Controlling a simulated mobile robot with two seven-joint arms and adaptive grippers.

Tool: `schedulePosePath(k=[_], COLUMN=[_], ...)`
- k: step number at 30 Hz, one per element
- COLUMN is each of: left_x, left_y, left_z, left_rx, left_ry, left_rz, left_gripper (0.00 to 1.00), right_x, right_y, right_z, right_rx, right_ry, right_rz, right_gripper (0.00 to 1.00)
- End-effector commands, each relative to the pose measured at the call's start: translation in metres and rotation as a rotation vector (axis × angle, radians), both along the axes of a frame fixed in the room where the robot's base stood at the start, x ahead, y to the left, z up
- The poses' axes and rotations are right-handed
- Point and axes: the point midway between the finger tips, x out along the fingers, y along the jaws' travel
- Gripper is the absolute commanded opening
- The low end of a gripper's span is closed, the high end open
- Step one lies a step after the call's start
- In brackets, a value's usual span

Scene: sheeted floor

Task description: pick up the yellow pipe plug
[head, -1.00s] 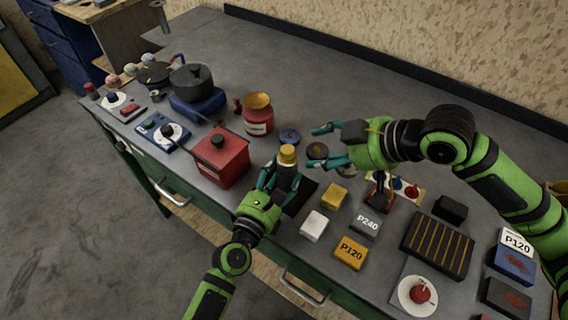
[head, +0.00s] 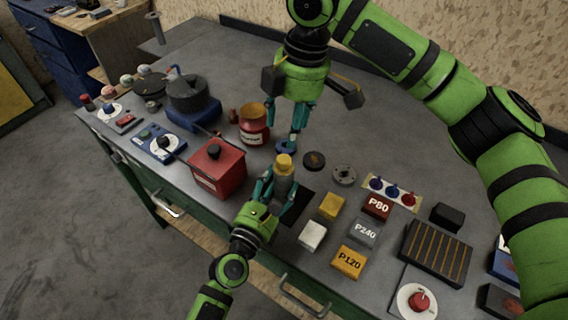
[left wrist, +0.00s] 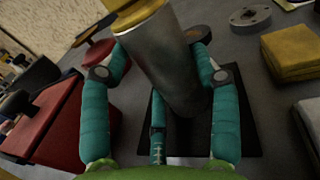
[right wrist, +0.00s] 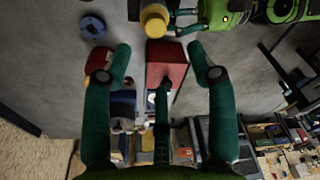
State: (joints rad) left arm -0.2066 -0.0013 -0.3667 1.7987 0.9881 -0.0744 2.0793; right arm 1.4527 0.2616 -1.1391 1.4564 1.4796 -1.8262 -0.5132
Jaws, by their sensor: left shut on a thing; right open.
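The yellow pipe plug (head: 284,160) sits on top of an upright grey pipe (head: 284,182). In the left wrist view the plug (left wrist: 130,14) is cut by the top edge, above the leaning-looking pipe (left wrist: 170,65). My left gripper (head: 277,187) is shut on the pipe, below the plug, over a dark square mat (head: 299,203). My right gripper (head: 297,138) points down, open and empty, just behind the plug, near a blue disc (head: 286,148). In the right wrist view the plug (right wrist: 155,20) is at the top, beyond the open fingers (right wrist: 162,62) and apart from them.
A red box (head: 217,168) and a red jar (head: 254,126) stand left of the plug. Dark and grey discs (head: 314,160) lie to the right, with a yellow block (head: 331,206), a white block (head: 313,235) and labelled blocks (head: 364,233) nearby. The tabletop behind is clear.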

Motion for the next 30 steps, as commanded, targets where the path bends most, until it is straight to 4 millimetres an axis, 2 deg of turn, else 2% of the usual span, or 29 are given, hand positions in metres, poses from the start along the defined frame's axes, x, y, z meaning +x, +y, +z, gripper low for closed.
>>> schedulePosePath(k=[3,6,13,21,30], left_x=[0.000,0.000,0.000,0.000,0.000], left_y=[0.000,0.000,0.000,0.000,0.000], left_z=[0.000,0.000,0.000,0.000,0.000], left_rx=[0.001,0.001,0.001,0.000,0.000], left_ry=[-0.001,-0.001,-0.001,-0.001,-0.001], left_rz=[0.001,0.001,0.000,0.000,0.000], left_gripper=[0.16,0.16,0.16,0.16,0.16], right_x=[-0.001,0.000,0.001,0.003,0.003], right_y=[0.003,0.005,0.005,0.007,0.008], right_z=[-0.023,-0.036,-0.053,-0.091,-0.097], right_rx=[0.001,0.001,0.002,0.003,0.003], right_ry=[0.002,0.000,0.000,-0.001,-0.001], right_rz=[-0.001,-0.002,-0.004,-0.004,-0.003], right_gripper=[0.58,0.58,0.58,0.58,0.58])
